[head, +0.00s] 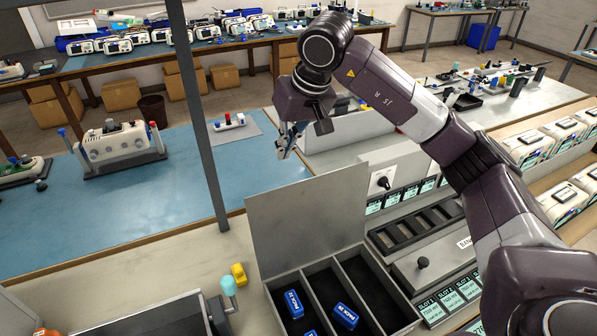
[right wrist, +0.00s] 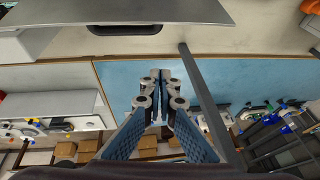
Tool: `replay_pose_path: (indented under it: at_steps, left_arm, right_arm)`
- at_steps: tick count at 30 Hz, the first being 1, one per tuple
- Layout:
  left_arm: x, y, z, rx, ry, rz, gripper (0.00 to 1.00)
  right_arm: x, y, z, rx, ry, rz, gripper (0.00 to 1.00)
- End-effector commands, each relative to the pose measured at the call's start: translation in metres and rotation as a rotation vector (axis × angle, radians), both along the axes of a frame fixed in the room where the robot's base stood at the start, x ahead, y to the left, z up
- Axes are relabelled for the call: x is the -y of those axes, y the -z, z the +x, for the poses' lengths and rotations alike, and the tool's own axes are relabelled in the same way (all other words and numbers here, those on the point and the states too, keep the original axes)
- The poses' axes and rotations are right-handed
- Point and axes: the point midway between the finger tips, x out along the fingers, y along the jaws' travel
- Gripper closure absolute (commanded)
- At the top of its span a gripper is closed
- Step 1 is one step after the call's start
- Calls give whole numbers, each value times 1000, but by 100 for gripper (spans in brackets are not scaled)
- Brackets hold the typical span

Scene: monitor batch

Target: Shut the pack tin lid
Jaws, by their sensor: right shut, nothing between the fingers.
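The pack tin (head: 384,325) is a grey box with dark compartments at the bottom centre of the head view. Its lid (head: 310,218) stands up open at the far side. Blue packs (head: 345,316) lie in the left and middle compartments. My right gripper (head: 284,152) is shut and empty, above and beyond the lid's top edge, apart from it. In the right wrist view its fingers (right wrist: 160,80) are together. A grey panel (right wrist: 150,12) with a dark handle (right wrist: 97,28), seemingly the lid, crosses the top there. My left gripper is not in view.
A grey post (head: 195,110) rises left of the lid.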

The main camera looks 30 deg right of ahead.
Motion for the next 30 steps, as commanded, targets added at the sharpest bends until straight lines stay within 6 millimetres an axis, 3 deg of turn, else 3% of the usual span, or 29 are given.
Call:
replay_pose_path:
  at_steps: [1,3,6,11,22,30]
  left_arm:
    - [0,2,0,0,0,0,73]
    - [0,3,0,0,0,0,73]
    - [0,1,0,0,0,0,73]
    - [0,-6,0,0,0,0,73]
    - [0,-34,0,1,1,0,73]
    - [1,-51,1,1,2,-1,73]
  right_arm:
    - [18,-5,-1,0,6,-58,100]
    - [35,-10,-2,-6,11,-110,100]
    - [45,-10,-3,-11,13,-143,100]
    - [46,8,3,-17,13,-146,100]
    - [46,81,30,-18,14,-142,100]
    - [44,80,-1,-12,11,-143,100]
